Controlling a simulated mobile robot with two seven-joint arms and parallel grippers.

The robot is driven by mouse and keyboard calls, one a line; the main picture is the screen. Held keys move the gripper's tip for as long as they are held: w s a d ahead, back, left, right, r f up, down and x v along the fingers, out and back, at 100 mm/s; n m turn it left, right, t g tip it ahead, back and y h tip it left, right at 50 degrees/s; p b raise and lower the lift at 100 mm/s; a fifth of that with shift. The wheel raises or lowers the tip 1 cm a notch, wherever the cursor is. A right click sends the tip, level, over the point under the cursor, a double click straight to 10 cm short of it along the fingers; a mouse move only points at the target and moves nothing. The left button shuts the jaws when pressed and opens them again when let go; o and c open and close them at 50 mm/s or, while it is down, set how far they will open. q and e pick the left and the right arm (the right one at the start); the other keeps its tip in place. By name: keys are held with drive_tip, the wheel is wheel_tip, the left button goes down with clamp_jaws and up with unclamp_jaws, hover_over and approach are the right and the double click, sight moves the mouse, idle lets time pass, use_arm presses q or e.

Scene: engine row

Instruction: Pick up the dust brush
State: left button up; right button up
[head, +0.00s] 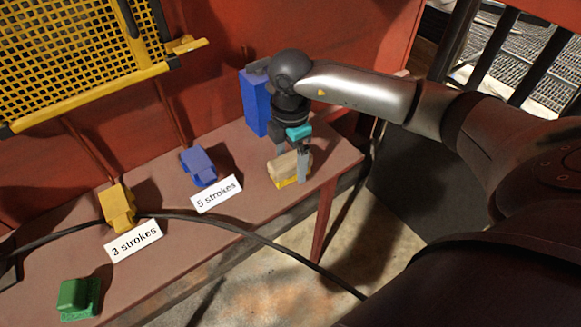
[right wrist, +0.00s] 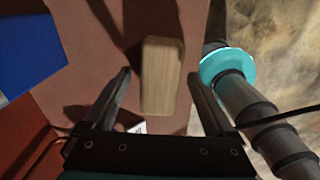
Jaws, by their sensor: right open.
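The dust brush (head: 285,170) has a pale wooden block on a yellow lower part. It lies near the right end of the brown table. My right gripper (head: 291,166) points down at it, with a finger on either side. In the right wrist view the brush's wooden top (right wrist: 162,75) shows between the two open fingers (right wrist: 160,82). A gap shows on each side of the wood, so the jaws are not closed on it. My left gripper is not in view.
The table (head: 70,265) also holds a blue box (head: 253,103), a blue block (head: 198,166) labelled "5 strokes", a yellow block (head: 118,206) labelled "3 strokes" and a green block (head: 78,298). A black cable (head: 235,228) crosses the front. A red wall stands behind.

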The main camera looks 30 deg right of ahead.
clamp_jaws()
idle(0.8)
